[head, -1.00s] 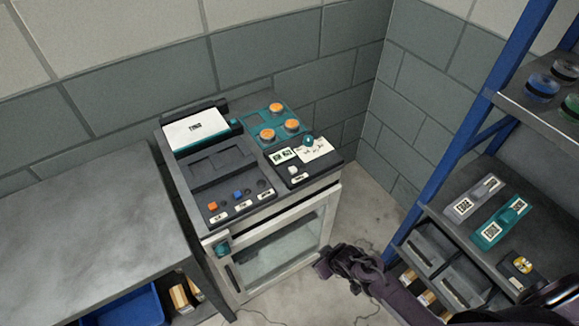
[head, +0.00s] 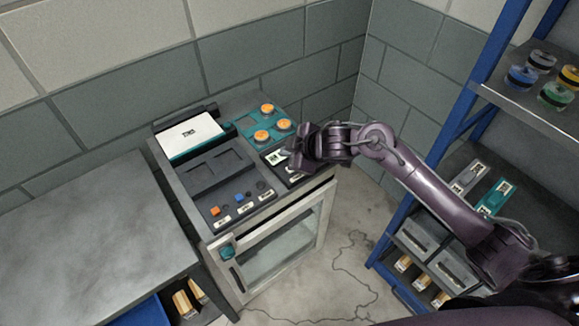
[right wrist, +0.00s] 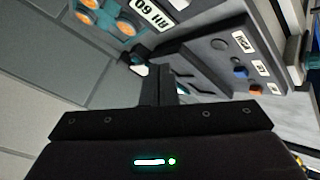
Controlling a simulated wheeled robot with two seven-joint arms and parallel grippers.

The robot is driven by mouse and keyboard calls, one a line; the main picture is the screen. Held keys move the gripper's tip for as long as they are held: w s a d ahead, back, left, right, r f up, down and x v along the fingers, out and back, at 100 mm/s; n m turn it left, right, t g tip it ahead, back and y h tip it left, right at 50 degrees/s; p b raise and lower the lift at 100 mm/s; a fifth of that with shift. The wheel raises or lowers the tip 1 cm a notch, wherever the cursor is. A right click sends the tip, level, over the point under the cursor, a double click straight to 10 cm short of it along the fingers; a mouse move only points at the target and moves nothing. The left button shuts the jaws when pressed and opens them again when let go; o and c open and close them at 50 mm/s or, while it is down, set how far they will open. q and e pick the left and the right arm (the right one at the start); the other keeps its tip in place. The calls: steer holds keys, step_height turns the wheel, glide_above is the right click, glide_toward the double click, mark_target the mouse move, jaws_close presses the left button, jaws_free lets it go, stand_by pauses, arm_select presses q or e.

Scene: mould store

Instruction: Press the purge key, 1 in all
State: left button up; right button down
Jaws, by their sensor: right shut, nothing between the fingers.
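The machine (head: 275,200) stands against the wall with a dark control top. Which one is the purge key I cannot tell. My right gripper (head: 288,153) is shut and empty, over the right-hand panel of the machine and partly hiding it. In the right wrist view its dark fingers (right wrist: 158,88) point at the panel; contact is unclear. My left gripper is out of view.
Orange knobs (head: 267,109) on a teal plate stand behind my right gripper. A white printed panel (head: 189,137) is at the back left. A grey bench (head: 90,235) is left, a blue-framed shelf (head: 420,185) right.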

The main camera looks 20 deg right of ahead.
steer(key=r, duration=0.1)
steer(key=d+r+n, duration=0.1)
steer(key=w+d+r, duration=0.1)
steer(key=shift+r, duration=0.2)
step_height(320, 180, down, 7)
steer(key=b, duration=0.7)
steer(key=shift+f+b, duration=0.6)
steer(key=shift+f, duration=0.3)
steer(key=shift+f, duration=0.15)
stand_by(1.1)
steer(key=shift+f, duration=0.3)
